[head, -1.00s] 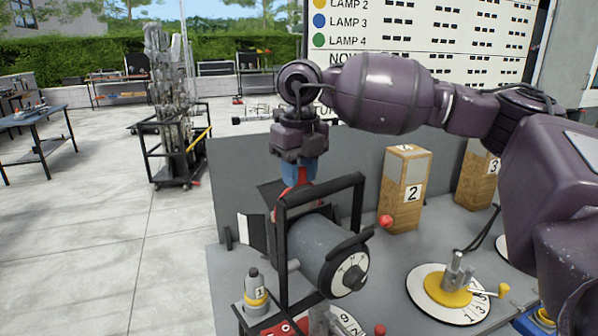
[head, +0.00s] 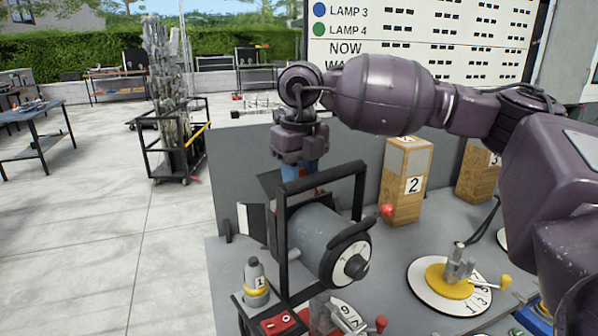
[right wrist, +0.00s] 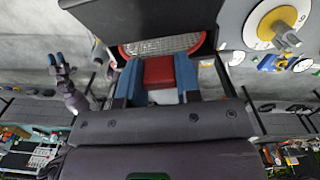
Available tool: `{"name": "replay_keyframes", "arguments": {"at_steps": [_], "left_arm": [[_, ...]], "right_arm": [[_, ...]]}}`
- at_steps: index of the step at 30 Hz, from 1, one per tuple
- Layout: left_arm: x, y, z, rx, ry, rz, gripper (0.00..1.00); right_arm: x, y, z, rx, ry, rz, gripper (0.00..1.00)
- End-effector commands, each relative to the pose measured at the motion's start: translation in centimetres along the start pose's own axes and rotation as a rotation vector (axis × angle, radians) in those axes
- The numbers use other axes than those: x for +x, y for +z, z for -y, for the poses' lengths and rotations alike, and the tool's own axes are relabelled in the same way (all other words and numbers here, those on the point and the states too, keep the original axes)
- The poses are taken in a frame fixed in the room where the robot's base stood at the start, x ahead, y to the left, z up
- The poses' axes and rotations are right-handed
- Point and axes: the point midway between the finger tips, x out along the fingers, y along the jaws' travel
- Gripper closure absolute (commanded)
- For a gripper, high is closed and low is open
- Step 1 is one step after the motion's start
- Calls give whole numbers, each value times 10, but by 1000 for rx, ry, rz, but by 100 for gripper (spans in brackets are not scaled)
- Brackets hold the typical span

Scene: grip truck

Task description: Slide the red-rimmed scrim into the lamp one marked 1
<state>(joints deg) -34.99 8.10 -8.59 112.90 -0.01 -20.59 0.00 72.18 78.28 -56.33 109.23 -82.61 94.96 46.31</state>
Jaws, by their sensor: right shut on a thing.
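The lamp (head: 315,240) is a grey drum in a black yoke, with a white dial on its near end. A grey post with a yellow ring marked 1 (head: 257,282) stands beside it. My right gripper (head: 298,172) is just behind and above the lamp. In the right wrist view its blue fingers (right wrist: 158,82) are shut on the red tab of the scrim (right wrist: 160,46). The scrim shows pale mesh and a red rim, partly under a black plate (right wrist: 150,15); how far in it sits I cannot tell. My left gripper (right wrist: 61,62) is small there, its blue tips apart.
Wooden blocks marked 2 (head: 407,185) and 3 (head: 478,175) stand on the grey bench to the right. A yellow-centred dial (head: 449,285) lies in front of them. A red switch box (head: 278,322) is at the near edge. A caged cart (head: 172,150) stands on open paving at left.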

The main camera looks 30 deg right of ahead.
Motion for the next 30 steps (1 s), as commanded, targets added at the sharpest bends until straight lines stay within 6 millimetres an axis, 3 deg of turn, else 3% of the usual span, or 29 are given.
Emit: {"name": "replay_keyframes", "arguments": {"at_steps": [16, 30], "left_arm": [[0, 1, 0, 0, 0, 1, 57], [4, 9, -1, 0, 1, 8, 57]], "right_arm": [[2, 0, 0, 0, 0, 0, 96], [15, 0, 0, 1, 0, -1, 96]]}}
